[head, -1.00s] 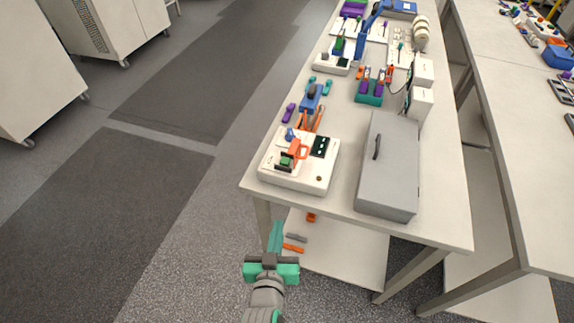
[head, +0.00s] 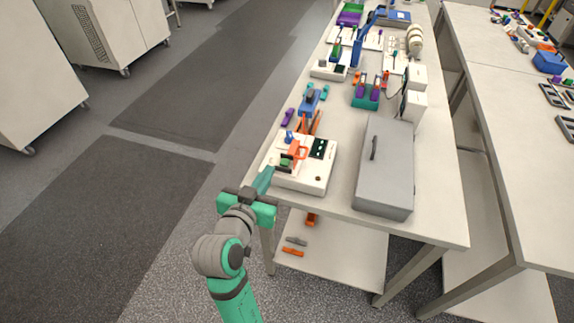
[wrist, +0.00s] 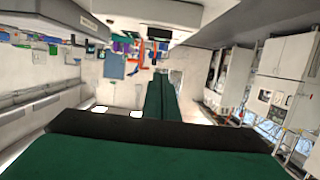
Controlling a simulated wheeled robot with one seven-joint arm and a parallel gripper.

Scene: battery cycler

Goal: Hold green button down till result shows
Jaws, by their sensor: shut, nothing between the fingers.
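The white battery cycler (head: 312,182) stands at the near left corner of the bench. It has an orange clamp-like part (head: 299,150), a dark panel with small green marks (head: 319,148) and a small green part (head: 285,163) near its left side. I cannot tell for sure whether that green part is the button. My gripper (head: 267,174) is shut and empty, its teal fingers pointing at the cycler's near left edge. Whether the fingertips touch it is unclear. In the wrist view the shut green fingers (wrist: 160,88) point ahead; the button cannot be made out there.
A grey case (head: 388,165) lies right of the cycler on the bench (head: 435,215). Behind are a blue tool (head: 309,101), a teal holder with purple cells (head: 365,100) and white boxes (head: 415,106). Open floor (head: 110,190) lies to the left.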

